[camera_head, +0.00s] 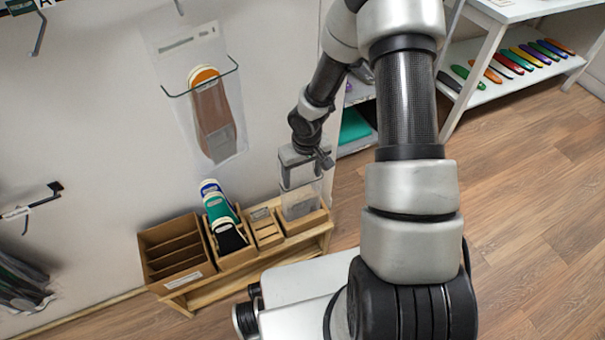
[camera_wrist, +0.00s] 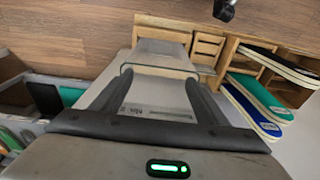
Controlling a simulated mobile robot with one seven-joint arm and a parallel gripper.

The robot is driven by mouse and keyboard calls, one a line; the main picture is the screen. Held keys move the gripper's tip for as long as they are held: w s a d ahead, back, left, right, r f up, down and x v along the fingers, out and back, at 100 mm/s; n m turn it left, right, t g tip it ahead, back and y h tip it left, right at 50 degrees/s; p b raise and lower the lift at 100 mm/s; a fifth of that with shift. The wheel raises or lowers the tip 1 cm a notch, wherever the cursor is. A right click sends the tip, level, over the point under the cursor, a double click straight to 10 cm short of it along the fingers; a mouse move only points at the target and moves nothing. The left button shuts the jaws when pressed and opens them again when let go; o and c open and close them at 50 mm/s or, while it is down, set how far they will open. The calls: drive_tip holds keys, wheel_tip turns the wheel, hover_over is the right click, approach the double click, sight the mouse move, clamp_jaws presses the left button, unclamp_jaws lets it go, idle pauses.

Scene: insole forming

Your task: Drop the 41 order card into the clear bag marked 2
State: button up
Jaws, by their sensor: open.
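My gripper (camera_head: 305,160) is open, just above a clear bag (camera_head: 299,200) standing at the right end of the low wooden bench. In the wrist view my gripper's two fingers (camera_wrist: 162,80) are apart, with a clear sheet or bag (camera_wrist: 150,105) bearing small print beneath them. No card shows between the fingers. Another clear bag (camera_head: 222,151) hangs on the wall, holding an orange-topped brown insole. I cannot read a 2 on either bag. A small wooden holder (camera_head: 266,230) has a pale piece in it; I cannot tell whether it is the 41 order card.
A cardboard box with dividers (camera_head: 175,250) and a rack of blue, green and black insoles (camera_head: 222,215) stand left of the wooden holder on the bench (camera_head: 245,272). White shelves (camera_head: 510,85) with coloured insoles stand at the upper right. The wooden floor at right is clear.

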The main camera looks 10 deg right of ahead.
wheel_tip(320, 180, up, 17)
drive_tip(key=s+p, duration=0.2)
drive_tip(key=p, duration=0.4)
drive_tip(key=shift+d+r, duration=0.15)
drive_tip(key=shift+d, duration=0.05)
idle(0.3)
